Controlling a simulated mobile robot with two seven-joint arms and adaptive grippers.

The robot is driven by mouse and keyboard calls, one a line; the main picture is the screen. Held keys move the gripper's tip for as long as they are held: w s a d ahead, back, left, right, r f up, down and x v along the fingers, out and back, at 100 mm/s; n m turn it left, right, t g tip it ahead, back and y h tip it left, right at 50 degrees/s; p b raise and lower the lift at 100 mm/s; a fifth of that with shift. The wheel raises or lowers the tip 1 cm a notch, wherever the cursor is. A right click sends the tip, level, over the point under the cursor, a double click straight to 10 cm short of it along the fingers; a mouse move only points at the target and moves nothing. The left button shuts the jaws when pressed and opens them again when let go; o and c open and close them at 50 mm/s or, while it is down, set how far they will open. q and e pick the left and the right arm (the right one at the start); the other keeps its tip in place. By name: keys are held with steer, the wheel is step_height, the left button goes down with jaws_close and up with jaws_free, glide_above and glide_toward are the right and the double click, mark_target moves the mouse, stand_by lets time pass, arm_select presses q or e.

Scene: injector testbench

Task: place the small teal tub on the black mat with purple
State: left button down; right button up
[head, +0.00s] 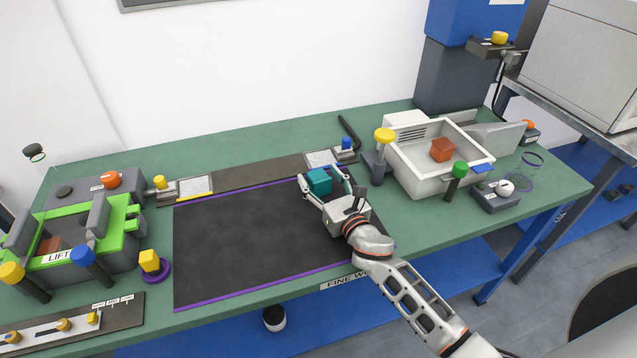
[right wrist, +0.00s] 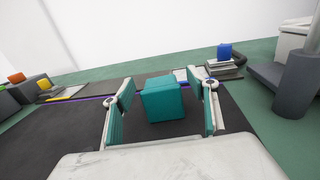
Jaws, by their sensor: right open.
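The small teal tub (head: 319,181) is at the right back part of the black mat with purple edges (head: 240,235). In the right wrist view the tub (right wrist: 163,101) stands upright on the dark mat (right wrist: 60,135), between the two fingers. My right gripper (head: 323,186) is open around the tub, with a visible gap at each finger in the right wrist view (right wrist: 162,108). The tub's underside is hidden, so its exact contact with the mat is hard to tell. My left gripper is in neither view.
A white bin (head: 410,172) with an orange-red block (head: 443,150) stands right of the mat, beside a yellow-topped post (head: 384,137). A green fixture (head: 75,235) and a yellow cube on a purple disc (head: 150,262) are left. The mat's middle and left are clear.

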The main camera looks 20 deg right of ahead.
steer(key=shift+w+a, duration=0.1)
steer(key=shift+w, duration=0.45)
steer(key=c, duration=1.3)
steer(key=shift+c, duration=0.6)
steer(key=shift+r, duration=0.2)
